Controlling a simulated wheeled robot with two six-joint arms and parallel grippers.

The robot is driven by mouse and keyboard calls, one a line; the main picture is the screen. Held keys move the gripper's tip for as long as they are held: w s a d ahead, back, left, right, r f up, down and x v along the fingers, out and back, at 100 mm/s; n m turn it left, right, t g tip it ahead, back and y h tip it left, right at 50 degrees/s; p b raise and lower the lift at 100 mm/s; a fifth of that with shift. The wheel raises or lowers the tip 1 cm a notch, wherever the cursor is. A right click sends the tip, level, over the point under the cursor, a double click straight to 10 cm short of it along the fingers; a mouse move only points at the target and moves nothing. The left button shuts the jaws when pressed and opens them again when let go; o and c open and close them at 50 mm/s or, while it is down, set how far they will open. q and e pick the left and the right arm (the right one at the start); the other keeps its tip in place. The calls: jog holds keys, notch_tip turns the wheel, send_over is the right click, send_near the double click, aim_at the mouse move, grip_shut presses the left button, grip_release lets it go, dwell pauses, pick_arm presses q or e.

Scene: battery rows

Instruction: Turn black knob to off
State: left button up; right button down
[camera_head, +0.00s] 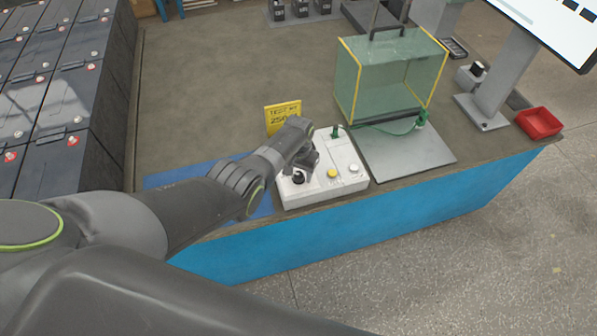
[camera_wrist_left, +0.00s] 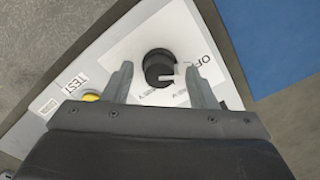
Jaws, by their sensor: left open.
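The black knob (camera_wrist_left: 158,67) sits on a white control box (camera_head: 348,183). In the left wrist view it is round with a pale pointer mark, on a white label with "OFF" printed at its right. The pointer aims toward the lower right, near the small printed marks. My left gripper (camera_wrist_left: 158,88) is open, with one finger on each side of the knob and gaps showing. In the head view my left gripper (camera_head: 305,165) hangs over the left part of the box, and the knob (camera_head: 299,177) shows partly below it. My right gripper is not in view.
A yellow button (camera_head: 332,173) and a green switch (camera_head: 336,132) are on the box. A yellow sign (camera_head: 283,116) stands behind it. A clear green-tinted guard (camera_head: 388,78) stands to the right. A blue mat (camera_head: 172,179) lies left; large batteries (camera_head: 65,85) stand far left.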

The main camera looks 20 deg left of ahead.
aim_at(299, 174)
pick_arm(q)
jog(key=shift+r+p, duration=0.35)
jog(key=shift+r, duration=0.25)
notch_tip(299, 174, up, 5)
jog(key=shift+f+p, duration=0.1)
jog(key=shift+p, duration=0.65)
notch_tip(299, 174, up, 11)
jog(key=shift+r+b, duration=0.2)
jog(key=shift+b, duration=0.15)
